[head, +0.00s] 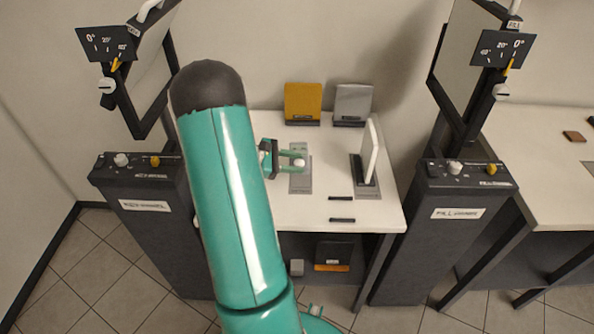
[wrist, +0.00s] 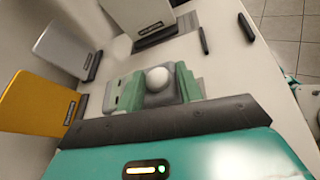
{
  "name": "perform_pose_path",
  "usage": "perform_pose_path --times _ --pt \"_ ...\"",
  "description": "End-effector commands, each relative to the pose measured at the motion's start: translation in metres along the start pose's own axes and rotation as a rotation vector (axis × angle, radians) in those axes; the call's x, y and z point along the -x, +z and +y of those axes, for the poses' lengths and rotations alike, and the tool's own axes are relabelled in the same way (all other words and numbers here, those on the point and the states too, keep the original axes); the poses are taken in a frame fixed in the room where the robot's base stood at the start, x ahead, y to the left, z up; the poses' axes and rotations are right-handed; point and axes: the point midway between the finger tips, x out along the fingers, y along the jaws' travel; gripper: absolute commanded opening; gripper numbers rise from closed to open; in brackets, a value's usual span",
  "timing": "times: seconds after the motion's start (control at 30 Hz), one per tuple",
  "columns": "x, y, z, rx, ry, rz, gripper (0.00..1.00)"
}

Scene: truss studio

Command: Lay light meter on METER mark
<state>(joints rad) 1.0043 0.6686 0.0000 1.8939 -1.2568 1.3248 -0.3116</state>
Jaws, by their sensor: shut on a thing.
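The light meter (wrist: 157,79) shows its white dome in the wrist view, with its darker body between my two green fingers. In the head view its dome (head: 299,163) shows at the fingertips. My gripper (head: 295,160) is shut on the meter over the white table. A grey plate (head: 300,184), which looks like the METER mark, lies under the gripper and is partly covered by it. No label on it is readable. I cannot tell whether the meter touches the plate.
A white upright panel (head: 370,153) stands on a grey base to the right. A yellow panel (head: 303,102) and a grey panel (head: 352,103) stand at the table's back. Two dark bars (head: 341,209) lie near the front. Dark pedestals (head: 445,230) flank the table (head: 300,216).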

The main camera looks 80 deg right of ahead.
Motion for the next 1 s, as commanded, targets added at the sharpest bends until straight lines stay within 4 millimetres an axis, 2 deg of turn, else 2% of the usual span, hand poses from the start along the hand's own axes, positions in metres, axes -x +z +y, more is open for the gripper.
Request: perform_pose_path --times 0.07,0.27,0.47,0.83,0.87,0.97,1.0 --pt "-0.009 -0.01 0.004 0.0 -0.002 0.0 0.0" --pt "-0.02 -0.02 0.01 0.0 -0.001 0.001 0.0" --pt "-0.031 -0.044 0.003 0.001 0.0 0.0 0.0" --pt "-0.032 -0.049 0.002 -0.001 0.001 0.0 0.0" --pt "-0.033 -0.05 0.002 -0.001 0.001 0.001 0.38" --pt "-0.032 -0.049 0.002 -0.001 0.001 0.001 0.57" --pt "-0.032 -0.049 0.002 -0.001 0.001 0.001 0.59"
